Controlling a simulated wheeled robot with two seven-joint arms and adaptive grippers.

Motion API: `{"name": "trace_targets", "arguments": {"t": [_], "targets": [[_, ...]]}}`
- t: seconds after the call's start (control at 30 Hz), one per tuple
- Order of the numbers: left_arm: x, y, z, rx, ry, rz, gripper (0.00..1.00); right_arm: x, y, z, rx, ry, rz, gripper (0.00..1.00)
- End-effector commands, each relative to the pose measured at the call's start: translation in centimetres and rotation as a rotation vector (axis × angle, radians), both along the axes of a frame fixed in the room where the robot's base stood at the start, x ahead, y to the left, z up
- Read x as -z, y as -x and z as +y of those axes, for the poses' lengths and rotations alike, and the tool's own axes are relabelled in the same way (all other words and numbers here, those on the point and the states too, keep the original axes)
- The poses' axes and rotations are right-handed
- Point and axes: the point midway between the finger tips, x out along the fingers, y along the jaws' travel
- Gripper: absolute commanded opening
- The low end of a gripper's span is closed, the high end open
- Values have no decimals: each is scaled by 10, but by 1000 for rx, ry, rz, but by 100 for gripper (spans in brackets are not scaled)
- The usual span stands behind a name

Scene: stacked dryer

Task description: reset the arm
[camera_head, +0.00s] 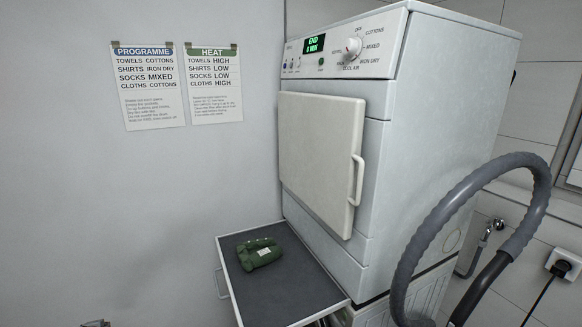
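Neither of my grippers can be made out in the head view. Only a small dark sliver shows at the bottom edge on the left, and I cannot tell what it is. The white dryer (430,130) stands at the right, stacked on a lower machine. Its door (318,150) looks shut, with a white handle (357,180) on the right side. Its green display (314,44) reads END, 0 MIN. A dark green folded item (259,252) with a pale label lies on the grey-topped pull-out shelf (290,297) below the door.
A thick grey hose (450,203) arches in front of the dryer's right side. Two notices, PROGRAMME (147,88) and HEAT (216,85), hang on the left wall. A tap (497,225) and a plugged socket (562,265) are at the right. The area left of the shelf is clear.

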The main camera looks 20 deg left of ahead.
Motion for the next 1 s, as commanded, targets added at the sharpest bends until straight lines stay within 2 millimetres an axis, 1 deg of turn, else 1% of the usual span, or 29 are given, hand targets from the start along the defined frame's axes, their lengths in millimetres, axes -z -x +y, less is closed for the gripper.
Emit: {"name": "trace_targets", "arguments": {"t": [0.03, 0.13, 0.3, 0.47, 0.5, 0.67, 0.77, 0.87, 0.97, 1.0], "targets": [[6, 22, 5, -39, 6, 16, 0, 0, 0, -1, 0, 1, 0, 67], [14, 52, 11, -98, 15, 33, 0, 0, 0, -2, -1, 2, 0, 67], [22, 95, 20, -182, 22, 58, 0, 0, 0, -3, -1, 3, 0, 67], [27, 130, 27, -249, 23, 78, 0, 0, 0, -3, -1, 3, 0, 67], [36, 130, 18, -251, 37, 76, 0, 0, 0, -3, -1, 3, 0, 67], [64, 138, -8, -261, 80, 80, 0, 0, 0, -3, -1, 3, 0, 67], [83, 144, -28, -268, 110, 84, 0, 0, 0, -3, -1, 3, 0, 67], [105, 151, -52, -277, 145, 87, 0, 0, 0, -3, -1, 3, 0, 67], [132, 159, -83, -289, 190, 93, 0, 0, 0, -3, -1, 3, 0, 67], [143, 162, -97, -294, 210, 95, 0, 0, 0, -2, -1, 2, 1, 67]]}}
